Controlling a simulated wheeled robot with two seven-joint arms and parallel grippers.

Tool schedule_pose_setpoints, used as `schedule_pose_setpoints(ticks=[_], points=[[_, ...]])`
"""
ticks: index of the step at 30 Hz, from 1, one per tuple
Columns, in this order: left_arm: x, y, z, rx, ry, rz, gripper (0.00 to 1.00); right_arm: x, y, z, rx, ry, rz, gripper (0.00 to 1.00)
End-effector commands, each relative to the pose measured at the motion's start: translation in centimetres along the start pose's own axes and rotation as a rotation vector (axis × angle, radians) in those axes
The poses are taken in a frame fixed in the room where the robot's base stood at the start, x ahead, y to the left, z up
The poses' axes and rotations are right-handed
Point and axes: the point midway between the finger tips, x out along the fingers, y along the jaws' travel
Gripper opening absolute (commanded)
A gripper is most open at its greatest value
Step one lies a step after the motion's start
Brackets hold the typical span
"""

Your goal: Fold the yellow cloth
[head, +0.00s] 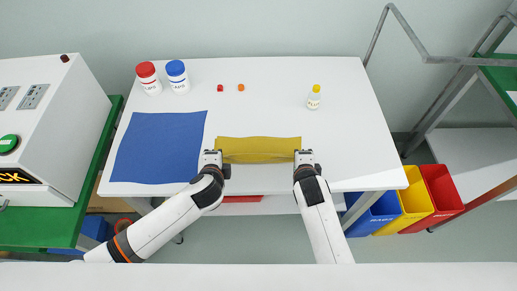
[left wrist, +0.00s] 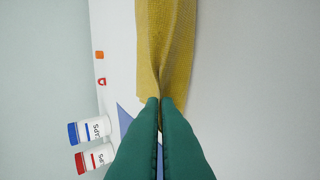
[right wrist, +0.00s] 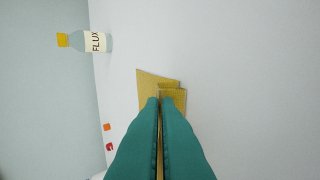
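The yellow cloth (head: 260,149) is a narrow strip stretched between my two grippers near the front edge of the white table. My left gripper (head: 214,158) is at its left end; in the left wrist view its green fingers are shut on the pinched edge of the cloth (left wrist: 166,50). My right gripper (head: 303,158) is at its right end; in the right wrist view its green fingers are closed on a corner of the cloth (right wrist: 160,84), where layers show. How far the cloth is off the table I cannot tell.
A blue cloth (head: 160,147) lies flat left of my left gripper. Red-capped (head: 149,78) and blue-capped (head: 178,76) jars stand at the back left. A red piece (head: 220,88), an orange piece (head: 241,87) and a yellow-capped bottle (head: 314,98) stand farther back. The table's right side is clear.

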Motion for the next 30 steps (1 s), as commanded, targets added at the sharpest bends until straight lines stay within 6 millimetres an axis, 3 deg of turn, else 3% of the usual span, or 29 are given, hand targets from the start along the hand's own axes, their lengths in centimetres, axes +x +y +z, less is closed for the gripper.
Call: schedule_pose_setpoints(ticks=[13, 20, 30], points=[[0.18, -0.4, 0.03, 0.0, -0.002, 0.037, 0.0, 0.19, -0.41, -0.03, -0.002, 0.0, 0.038, 0.0], [0.18, -0.4, 0.03, 0.0, -0.002, 0.036, 0.4, 0.19, -0.41, -0.03, -0.002, 0.0, 0.037, 0.4], [-0.17, -0.16, 0.04, 0.0, -0.002, 0.037, 0.4, -0.17, -0.18, -0.05, 0.001, 0.0, 0.037, 0.4]])
